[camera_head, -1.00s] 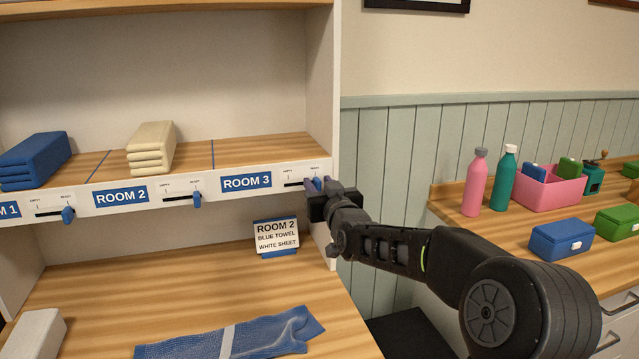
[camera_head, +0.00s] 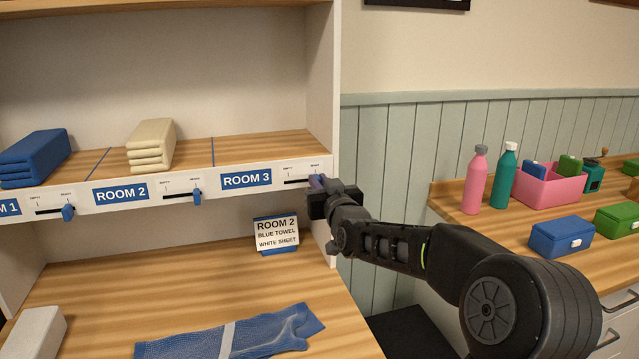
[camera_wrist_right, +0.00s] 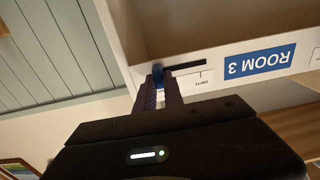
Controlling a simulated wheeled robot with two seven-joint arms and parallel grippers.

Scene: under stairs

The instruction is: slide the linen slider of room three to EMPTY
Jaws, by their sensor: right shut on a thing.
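The room three slider is on the white shelf edge right of the blue ROOM 3 label (camera_head: 246,180). Its dark slot (camera_head: 296,182) runs from EMPTY at left to READY at right. Its blue knob (camera_wrist_right: 158,77) shows in the right wrist view, which sees the shelf upside down, at the READY end of the slot. My right gripper (camera_head: 320,183) is shut on this knob; in the wrist view its fingers (camera_wrist_right: 159,88) are pressed at the knob's sides. The fingers hide most of the knob in the head view. My left gripper is not in view.
Other slider knobs sit under room two (camera_head: 197,196) and room one (camera_head: 68,212). The shelf's side panel (camera_head: 322,90) stands close to my right gripper. A blue towel (camera_head: 235,336) lies on the lower counter.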

